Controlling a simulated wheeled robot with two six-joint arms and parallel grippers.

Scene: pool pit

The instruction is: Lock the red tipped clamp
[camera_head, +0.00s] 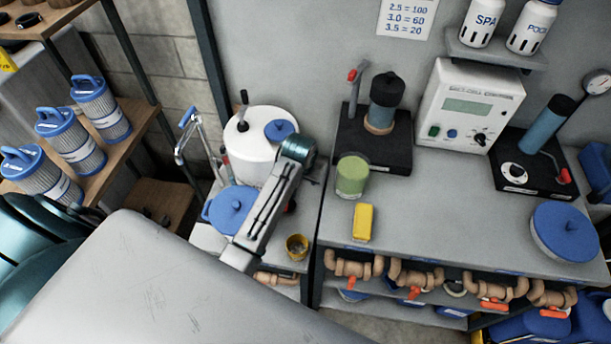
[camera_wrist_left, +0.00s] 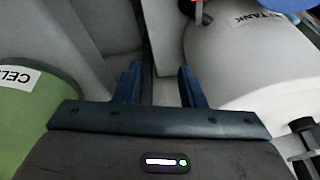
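A red-tipped lever (camera_head: 352,75) stands upright at the left of a black stand (camera_head: 372,140) holding a dark cylinder (camera_head: 387,95). A second red tip (camera_head: 565,176) sits low on the right-hand black stand (camera_head: 533,180). A white tank (camera_head: 262,150) with a blue cap carries black-handled clamps. A small red-orange part (camera_wrist_left: 196,8) shows at the top edge of the left wrist view, beside the tank (camera_wrist_left: 250,65); I cannot tell which part it is. My left gripper (camera_wrist_left: 160,88) is open with nothing seen between its fingers; the head view hides them. My right gripper is out of view.
A green jar (camera_head: 352,177) and a yellow block (camera_head: 363,222) stand on the grey bench. A white controller box (camera_head: 465,105) stands behind. Orange-handled pipes (camera_head: 415,280) run along the bench front. The bench middle, right of the yellow block, is clear.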

